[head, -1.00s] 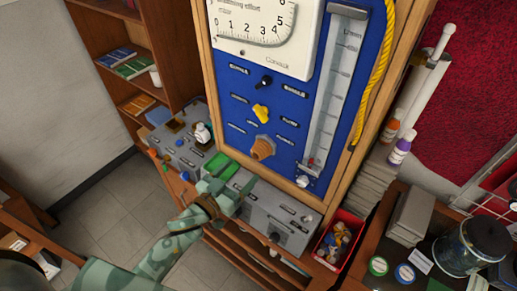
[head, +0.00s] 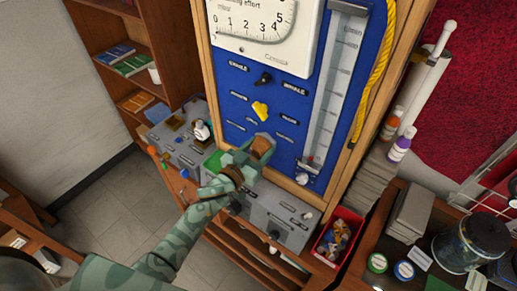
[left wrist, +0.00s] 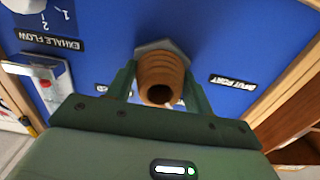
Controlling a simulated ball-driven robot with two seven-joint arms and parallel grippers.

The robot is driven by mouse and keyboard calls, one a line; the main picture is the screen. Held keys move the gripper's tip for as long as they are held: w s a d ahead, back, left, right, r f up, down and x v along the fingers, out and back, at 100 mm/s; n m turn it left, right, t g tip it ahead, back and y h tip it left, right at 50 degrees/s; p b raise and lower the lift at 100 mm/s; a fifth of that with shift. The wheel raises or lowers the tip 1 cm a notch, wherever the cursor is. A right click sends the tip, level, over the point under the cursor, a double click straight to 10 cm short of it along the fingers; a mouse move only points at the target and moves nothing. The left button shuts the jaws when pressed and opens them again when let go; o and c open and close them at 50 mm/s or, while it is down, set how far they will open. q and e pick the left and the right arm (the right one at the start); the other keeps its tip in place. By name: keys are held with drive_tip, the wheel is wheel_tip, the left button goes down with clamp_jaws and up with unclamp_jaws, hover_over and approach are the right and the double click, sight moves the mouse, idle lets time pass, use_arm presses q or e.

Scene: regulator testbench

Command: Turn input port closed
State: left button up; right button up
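The input port is a ribbed brown-orange fitting (head: 262,147) low on the blue panel (head: 230,131). In the left wrist view the port (left wrist: 161,78) points at the camera, with a grey hexagonal collar behind it and an INPUT PORT label (left wrist: 231,82) to its right. My left gripper (head: 259,152) is at the port, with one finger on each side of it. In the wrist view the fingers (left wrist: 161,90) straddle the port with narrow gaps showing; no firm grip is visible. My right gripper is not in view.
Above the port are a yellow knob (head: 261,110) and a black knob (head: 263,79). A clear flow tube (head: 331,90) stands to the right. Below are grey boxes (head: 283,216) and a red bin (head: 338,237). A jar (head: 470,245) stands at lower right.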

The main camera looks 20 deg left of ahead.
use_arm(q)
drive_tip(key=shift+m, duration=0.4)
drive_tip(key=m, duration=0.2)
drive_tip(key=shift+m+b, duration=0.3)
drive_tip(key=shift+m, duration=0.1)
drive_tip(key=m+b, duration=0.1)
drive_tip(key=m, duration=0.4)
drive_tip(key=shift+f, duration=0.1)
drive_tip(key=m+b, duration=0.2)
drive_tip(key=m, duration=0.3)
drive_tip(key=shift+m, duration=0.4)
drive_tip(key=shift+m+b, duration=0.45)
drive_tip(key=shift+m, duration=1.25)
drive_tip(key=o, duration=1)
drive_tip(key=shift+c, duration=0.2)
